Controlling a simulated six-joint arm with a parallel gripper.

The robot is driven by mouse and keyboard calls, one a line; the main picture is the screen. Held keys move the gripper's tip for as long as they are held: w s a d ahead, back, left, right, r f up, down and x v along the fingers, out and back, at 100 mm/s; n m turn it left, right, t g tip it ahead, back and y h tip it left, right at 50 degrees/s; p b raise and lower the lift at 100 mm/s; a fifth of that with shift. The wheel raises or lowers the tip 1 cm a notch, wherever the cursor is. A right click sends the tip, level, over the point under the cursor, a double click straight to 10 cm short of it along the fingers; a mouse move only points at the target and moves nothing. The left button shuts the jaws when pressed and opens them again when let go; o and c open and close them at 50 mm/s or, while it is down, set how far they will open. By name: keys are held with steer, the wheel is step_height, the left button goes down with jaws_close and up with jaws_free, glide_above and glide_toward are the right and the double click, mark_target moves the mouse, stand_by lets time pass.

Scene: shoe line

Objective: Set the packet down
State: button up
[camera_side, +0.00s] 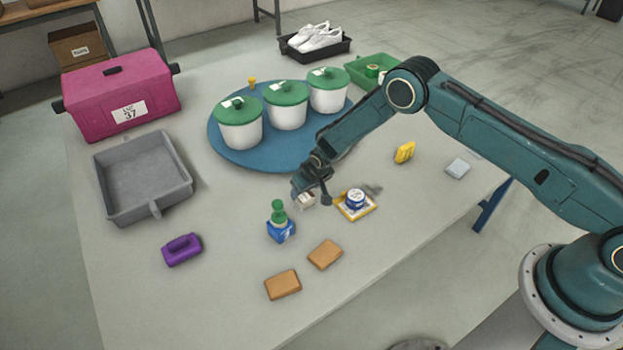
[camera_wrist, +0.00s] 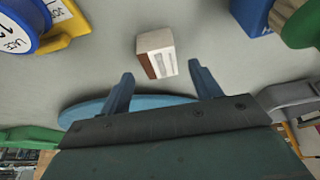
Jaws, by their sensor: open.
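A small white packet with a brown side (camera_wrist: 157,53) lies on the grey table in the wrist view, just beyond and between my fingertips. In the side view the packet (camera_side: 306,201) shows just below my gripper (camera_side: 312,189), partly hidden by it. My gripper (camera_wrist: 160,72) is open, with a finger to each side of the packet and a visible gap at both. The packet appears to rest on the table, clear of the fingers.
A blue box with a green-topped bottle (camera_side: 279,214) stands close left; a blue-lidded jar (camera_side: 356,199) on a yellow-edged card (camera_side: 345,213) stands close right. Behind is a blue round mat (camera_side: 226,148) with several green-lidded tubs. A grey tray (camera_side: 140,178) is left. The front table is partly clear.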

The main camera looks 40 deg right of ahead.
steer(key=v, duration=0.8)
steer(key=shift+r, duration=0.15)
stand_by(0.5)
steer(key=w+d+v, duration=0.1)
steer(key=d+v, duration=0.2)
steer(key=v, duration=1.3)
steer(key=d+r+v, duration=0.1)
steer(key=d+v, duration=0.3)
steer(key=v, duration=1.3)
steer(key=s+d+r, duration=0.1)
steer(key=s+r, duration=0.1)
steer(key=s, duration=0.7)
steer(key=s+d+r, duration=0.1)
steer(key=s+r, duration=0.2)
steer(key=s, duration=0.6)
steer(key=s+d+r+t, duration=0.1)
steer(key=s+d+r, duration=0.1)
steer(key=s, duration=0.7)
steer(key=shift+s+r, duration=0.35)
steer(key=shift+s, duration=0.05)
